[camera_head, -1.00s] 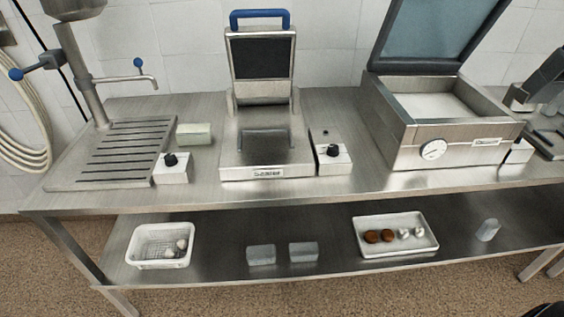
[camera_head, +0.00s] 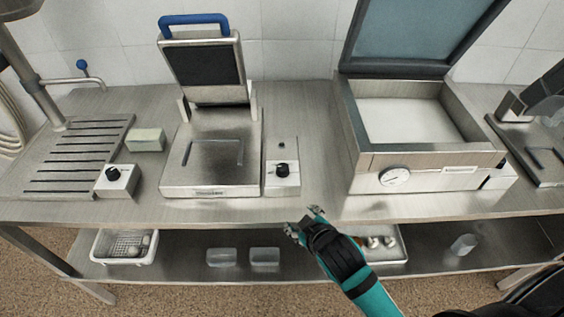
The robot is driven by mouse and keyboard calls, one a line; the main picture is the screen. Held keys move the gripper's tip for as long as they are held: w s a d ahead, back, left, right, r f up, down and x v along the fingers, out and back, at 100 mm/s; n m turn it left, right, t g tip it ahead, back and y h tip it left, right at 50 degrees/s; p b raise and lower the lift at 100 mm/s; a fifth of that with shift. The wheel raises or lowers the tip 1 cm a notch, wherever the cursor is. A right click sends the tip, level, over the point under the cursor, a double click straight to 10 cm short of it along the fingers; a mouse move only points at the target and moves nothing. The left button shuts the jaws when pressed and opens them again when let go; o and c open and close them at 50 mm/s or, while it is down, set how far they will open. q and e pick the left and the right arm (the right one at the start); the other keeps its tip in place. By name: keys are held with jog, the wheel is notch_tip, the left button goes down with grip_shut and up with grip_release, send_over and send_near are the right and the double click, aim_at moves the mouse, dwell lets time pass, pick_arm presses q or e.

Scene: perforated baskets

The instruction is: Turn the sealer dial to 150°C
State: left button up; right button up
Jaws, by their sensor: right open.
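A press-like machine with a raised blue-handled lid (camera_head: 211,160), which looks like the sealer, stands on the steel counter. Beside it on the right is a small light control box (camera_head: 282,180) with a black dial (camera_head: 282,169). The temperature marks and the dial's setting are too small to read. My right gripper (camera_head: 303,219) is open and empty, at the counter's front edge, below and slightly right of that control box and apart from it. My left gripper is not in view.
Another black-knobbed box (camera_head: 117,181) stands by the drain board (camera_head: 80,152). An open-lidded steel vat (camera_head: 424,170) has a round gauge (camera_head: 395,177). The lower shelf holds a white basket (camera_head: 118,246) and clear blocks. The counter between control box and vat is clear.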

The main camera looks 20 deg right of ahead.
jog(key=w+a+r+n+t+y, duration=0.4)
jog(key=w+a+r+n, duration=0.25)
jog(key=r, duration=0.45)
jog(key=w+a+r+n+t+y, duration=0.3)
jog(key=w+a+r+n+t, duration=0.3)
jog(key=r, duration=0.4)
jog(key=s+a+r+n+g+y, duration=0.1)
jog(key=a+r+n+g+y, duration=0.4)
jog(key=n, duration=0.5)
jog(key=s+a+r+n+g+y, duration=0.1)
jog(key=a+r+n+g+y, duration=0.2)
jog(key=a+n+y, duration=0.5)
jog(key=n+g+h+p, duration=0.1)
jog(key=n+g+h, duration=1.1)
jog(key=n+h, duration=1.05)
send_over(283, 166)
notch_tip(283, 166, down, 9)
jog(key=n+y, duration=0.3)
notch_tip(283, 166, down, 16)
jog(key=p, duration=0.5)
jog(key=shift+r, duration=0.2)
jog(key=shift+f, duration=0.55)
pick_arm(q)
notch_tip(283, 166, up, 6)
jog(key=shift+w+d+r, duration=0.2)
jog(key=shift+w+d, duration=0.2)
